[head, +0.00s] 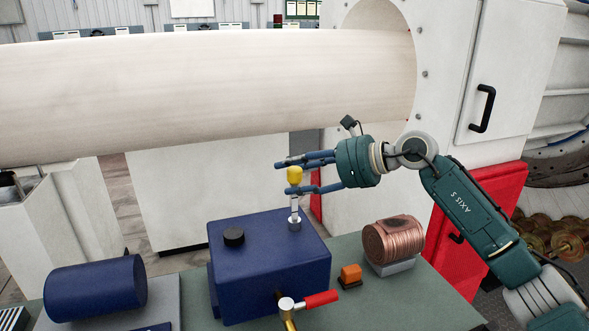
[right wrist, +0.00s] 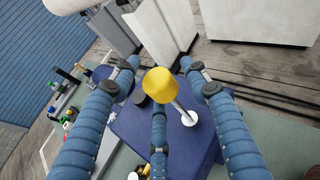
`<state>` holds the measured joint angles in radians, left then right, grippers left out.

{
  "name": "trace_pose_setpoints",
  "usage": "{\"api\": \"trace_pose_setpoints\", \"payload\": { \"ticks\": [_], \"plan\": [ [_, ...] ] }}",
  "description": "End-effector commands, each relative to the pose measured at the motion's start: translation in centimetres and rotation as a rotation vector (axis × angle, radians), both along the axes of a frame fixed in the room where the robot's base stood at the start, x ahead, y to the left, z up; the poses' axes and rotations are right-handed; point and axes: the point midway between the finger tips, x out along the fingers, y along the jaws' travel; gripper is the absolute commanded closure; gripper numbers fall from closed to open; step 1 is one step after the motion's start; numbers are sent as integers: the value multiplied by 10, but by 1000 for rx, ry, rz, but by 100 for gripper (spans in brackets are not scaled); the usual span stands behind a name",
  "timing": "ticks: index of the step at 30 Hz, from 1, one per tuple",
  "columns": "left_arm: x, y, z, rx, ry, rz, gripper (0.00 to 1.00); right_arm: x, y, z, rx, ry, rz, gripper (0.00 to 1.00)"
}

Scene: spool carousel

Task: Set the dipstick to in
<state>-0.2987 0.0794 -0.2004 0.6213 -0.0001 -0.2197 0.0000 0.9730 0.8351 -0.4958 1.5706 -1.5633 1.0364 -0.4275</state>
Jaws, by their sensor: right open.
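The dipstick has a yellow knob (head: 294,174) on a thin metal rod. It stands upright from a metal collar (head: 294,224) on top of the dark blue box (head: 255,262). A length of rod shows between knob and collar. My right gripper (head: 286,178) reaches in from the right, its blue fingers spread around the knob at knob height. In the right wrist view the yellow knob (right wrist: 160,80) lies between the open fingers, with the rod running down to the white collar (right wrist: 189,118). I cannot tell whether a finger touches the knob. My left gripper is not in view.
A black cap (head: 234,237) sits on the blue box. A red-handled valve (head: 318,299), an orange switch (head: 351,273) and a copper spool (head: 394,241) are nearby on the green bench. A blue cylinder (head: 96,288) lies at left. A large pale roll (head: 200,85) spans behind.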

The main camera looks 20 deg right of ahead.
Motion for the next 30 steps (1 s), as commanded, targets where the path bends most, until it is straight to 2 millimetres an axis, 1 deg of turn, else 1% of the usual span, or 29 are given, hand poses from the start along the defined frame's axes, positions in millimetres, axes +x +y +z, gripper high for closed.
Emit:
{"api": "trace_pose_setpoints", "payload": {
  "ticks": [8, 9, 14, 15, 16, 20, 23, 26, 30],
  "plan": [
    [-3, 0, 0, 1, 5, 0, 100, 2, 2, -2, -1, -1, 0, 54],
    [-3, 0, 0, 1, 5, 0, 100, 2, 2, -2, 0, 0, 0, 56],
    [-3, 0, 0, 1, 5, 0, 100, 2, 1, -1, 0, 0, -1, 88],
    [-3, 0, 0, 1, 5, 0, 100, 2, 1, -1, 0, -2, -1, 96],
    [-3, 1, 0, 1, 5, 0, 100, 2, 1, -1, 0, -2, -1, 100],
    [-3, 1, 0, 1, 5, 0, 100, 2, 1, 0, 1, -4, -3, 100],
    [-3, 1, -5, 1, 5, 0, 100, 2, 0, -5, 0, -4, -4, 100],
    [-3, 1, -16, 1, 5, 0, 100, 2, 0, -19, 0, -4, -4, 100],
    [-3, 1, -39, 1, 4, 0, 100, 2, 0, -47, -1, -3, -4, 100]
  ]
}}
